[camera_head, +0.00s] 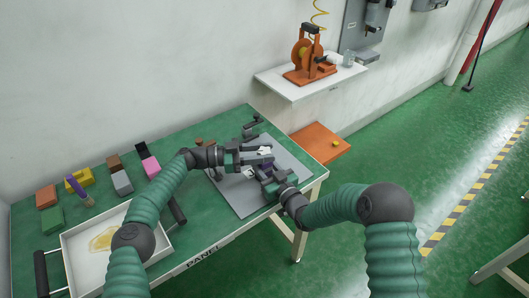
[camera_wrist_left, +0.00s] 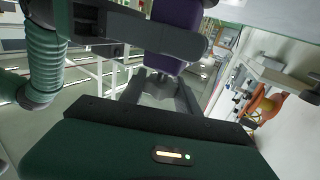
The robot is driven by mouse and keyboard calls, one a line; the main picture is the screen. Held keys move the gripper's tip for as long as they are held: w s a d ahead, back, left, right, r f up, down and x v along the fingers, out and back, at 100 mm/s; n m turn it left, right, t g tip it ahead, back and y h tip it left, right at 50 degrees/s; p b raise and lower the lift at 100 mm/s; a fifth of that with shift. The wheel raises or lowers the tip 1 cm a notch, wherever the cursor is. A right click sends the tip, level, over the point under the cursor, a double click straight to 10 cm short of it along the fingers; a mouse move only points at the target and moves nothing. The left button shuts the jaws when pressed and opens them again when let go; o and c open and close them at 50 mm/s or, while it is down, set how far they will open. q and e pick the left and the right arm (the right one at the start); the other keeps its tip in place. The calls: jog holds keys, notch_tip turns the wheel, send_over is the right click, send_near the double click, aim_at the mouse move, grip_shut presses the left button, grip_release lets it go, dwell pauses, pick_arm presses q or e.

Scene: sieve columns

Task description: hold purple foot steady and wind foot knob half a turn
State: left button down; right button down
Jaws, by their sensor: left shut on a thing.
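The purple foot (camera_head: 265,168) is a small dark-purple piece between my two grippers over the grey mat, largely hidden by them. It shows larger at the top middle of the left wrist view (camera_wrist_left: 176,20). My left gripper (camera_head: 262,156) comes in from the left and is shut on the purple foot. My right gripper (camera_head: 270,180) is close below it, at the near side of the foot. I cannot make out the foot knob, nor the gap between the right fingers.
The grey mat (camera_head: 233,197) lies on the green table. A white tray (camera_head: 75,240) stands at the near left, with several coloured blocks behind it. A small dark clamp-like item (camera_head: 251,127) stands behind the grippers. A white shelf (camera_head: 291,91) carries an orange machine (camera_head: 309,62).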

pick_arm(q)
jog(key=c, duration=0.9)
grip_release()
jog(key=shift+w+a, duration=0.1)
jog(key=a, duration=0.4)
jog(key=s+a, duration=0.1)
jog(key=a, duration=0.7)
jog(key=shift+s+f, duration=0.1)
jog(key=shift+s, duration=0.1)
